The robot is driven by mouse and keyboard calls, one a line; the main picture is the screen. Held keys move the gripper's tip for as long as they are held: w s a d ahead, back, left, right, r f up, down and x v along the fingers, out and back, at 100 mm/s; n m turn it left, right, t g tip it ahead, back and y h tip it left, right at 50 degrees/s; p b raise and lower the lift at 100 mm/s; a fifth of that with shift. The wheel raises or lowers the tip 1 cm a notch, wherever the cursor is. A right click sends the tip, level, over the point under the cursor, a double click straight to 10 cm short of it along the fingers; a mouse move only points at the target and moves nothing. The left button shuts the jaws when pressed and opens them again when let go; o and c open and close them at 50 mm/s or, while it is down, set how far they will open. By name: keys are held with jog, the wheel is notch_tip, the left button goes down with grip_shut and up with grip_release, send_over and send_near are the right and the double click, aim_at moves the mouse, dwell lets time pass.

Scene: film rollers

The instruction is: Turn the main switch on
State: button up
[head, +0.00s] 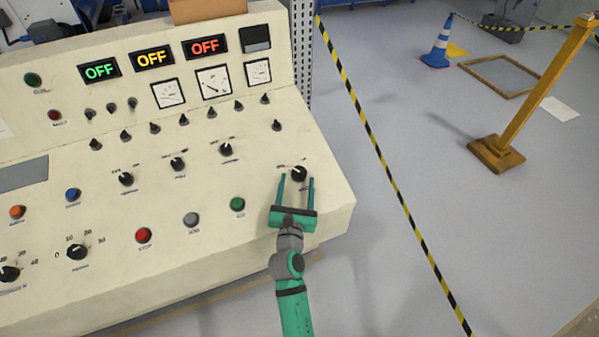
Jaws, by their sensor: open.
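A cream control console (200,258) fills the left of the head view. A black rotary knob (299,174) sits near its right edge; its label is too small to read, so I cannot tell for sure that it is the main switch. My green gripper (296,179) is open, with its two fingertips on either side of this knob in the picture. I cannot tell whether the fingers touch the knob. Three displays, green (100,70), yellow (152,58) and red (205,46), each read OFF.
Green (237,204), grey (191,220) and red (144,235) buttons lie left of my gripper. More knobs, such as one at the middle (226,149), stand farther back. A yellow-black barrier tape (385,165) crosses the floor area at right, near a yellow post (540,85).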

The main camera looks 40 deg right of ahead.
aim_at(301, 166)
jog(key=shift+x, duration=2.55)
jog(key=shift+d, duration=0.1)
jog(key=shift+w, duration=0.1)
jog(key=c, duration=0.6)
jog(key=shift+d, duration=0.1)
jog(key=c, duration=0.4)
